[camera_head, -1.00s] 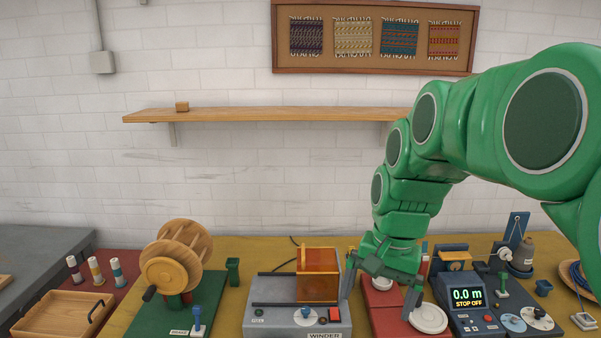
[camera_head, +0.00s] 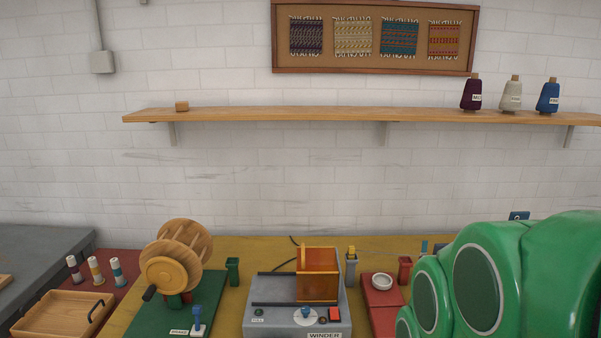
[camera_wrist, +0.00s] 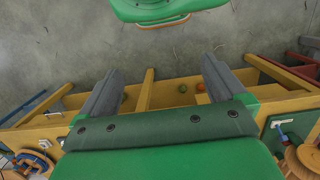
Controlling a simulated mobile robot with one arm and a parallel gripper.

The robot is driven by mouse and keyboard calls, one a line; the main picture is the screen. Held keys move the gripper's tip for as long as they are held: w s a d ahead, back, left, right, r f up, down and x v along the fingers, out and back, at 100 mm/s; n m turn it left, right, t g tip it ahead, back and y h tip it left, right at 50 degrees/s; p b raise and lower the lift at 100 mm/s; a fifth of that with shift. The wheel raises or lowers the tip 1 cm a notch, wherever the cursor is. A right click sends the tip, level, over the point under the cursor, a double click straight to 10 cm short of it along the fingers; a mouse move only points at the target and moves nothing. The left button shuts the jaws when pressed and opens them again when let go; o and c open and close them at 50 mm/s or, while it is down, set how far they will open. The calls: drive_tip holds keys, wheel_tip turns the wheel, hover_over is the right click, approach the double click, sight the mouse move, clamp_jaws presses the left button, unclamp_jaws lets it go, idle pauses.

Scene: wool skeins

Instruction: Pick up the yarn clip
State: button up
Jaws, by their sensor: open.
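I cannot pick out the yarn clip for certain in either view. In the wrist view my gripper (camera_wrist: 161,75) is open, its two grey fingers wide apart with nothing between them. It hangs over the front edge of the bench, with the grey floor beyond. In the head view the gripper is out of sight, and my green arm covers the right part of the bench and whatever lies there.
The winder (camera_head: 277,318) with its orange box (camera_head: 318,276) stands mid-bench; a wooden wheel (camera_head: 168,272) is left of it. A wooden tray (camera_head: 58,316) lies at far left. Below the bench in the wrist view are green (camera_wrist: 183,88) and orange (camera_wrist: 201,86) balls.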

drive_tip(key=c, duration=0.8)
drive_tip(key=shift+o, duration=0.2)
drive_tip(key=shift+w, duration=0.1)
drive_tip(key=t+y, duration=0.1)
drive_tip(key=t, duration=1.4)
approach(350, 249)
drive_tip(key=shift+n, duration=0.4)
drive_tip(key=w+f, duration=0.1)
drive_tip(key=w, duration=0.1)
drive_tip(key=w+f, duration=0.1)
drive_tip(key=f, duration=0.1)
drive_tip(key=shift+w+d, duration=0.2)
drive_tip(key=shift+w, duration=0.15)
drive_tip(key=shift+x, duration=1.05)
drive_tip(key=shift+r+x, duration=0.2)
drive_tip(key=shift+x, duration=3.15)
